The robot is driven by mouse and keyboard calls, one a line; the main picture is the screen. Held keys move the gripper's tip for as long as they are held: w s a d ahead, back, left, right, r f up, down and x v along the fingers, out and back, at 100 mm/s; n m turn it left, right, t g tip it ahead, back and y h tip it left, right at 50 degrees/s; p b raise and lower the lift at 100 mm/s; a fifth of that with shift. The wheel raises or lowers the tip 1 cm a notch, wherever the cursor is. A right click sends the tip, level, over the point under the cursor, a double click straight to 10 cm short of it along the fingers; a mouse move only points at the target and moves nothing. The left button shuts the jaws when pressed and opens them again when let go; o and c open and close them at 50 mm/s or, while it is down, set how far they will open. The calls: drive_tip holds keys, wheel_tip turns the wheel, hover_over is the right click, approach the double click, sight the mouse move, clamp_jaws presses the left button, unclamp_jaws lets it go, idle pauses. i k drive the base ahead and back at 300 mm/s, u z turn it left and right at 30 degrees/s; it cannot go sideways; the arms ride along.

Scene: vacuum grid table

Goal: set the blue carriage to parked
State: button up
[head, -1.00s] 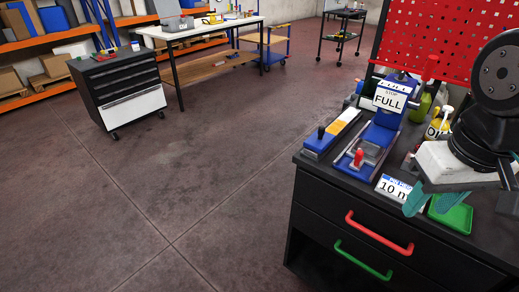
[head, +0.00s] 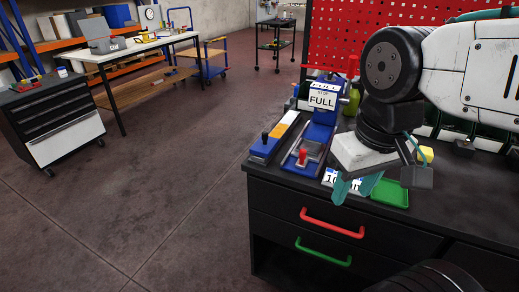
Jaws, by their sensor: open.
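A blue block with a black knob (head: 264,146) sits at the near end of a narrow slide with orange and white bands (head: 287,123); it looks like the blue carriage. Beside it on the right is a blue-framed fixture with a red knob (head: 302,155) and a grey plate. I cannot read any "parked" mark. My gripper (head: 356,186) points down with its teal fingers apart and empty. It is right of both fixtures, in front of a white label (head: 329,178) that it partly covers.
A blue upright bears a "STOP FULL" sign (head: 322,100) behind the fixtures. A green tray (head: 391,193) lies right of my gripper. The black cabinet (head: 262,205) has red and green handles. A red pegboard (head: 370,45) rises behind. Open floor lies left.

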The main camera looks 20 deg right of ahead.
sight(265, 145)
drive_tip(key=k, duration=0.6)
drive_tip(key=u, duration=0.55)
drive_tip(key=i, duration=1)
drive_tip(key=z, duration=0.3)
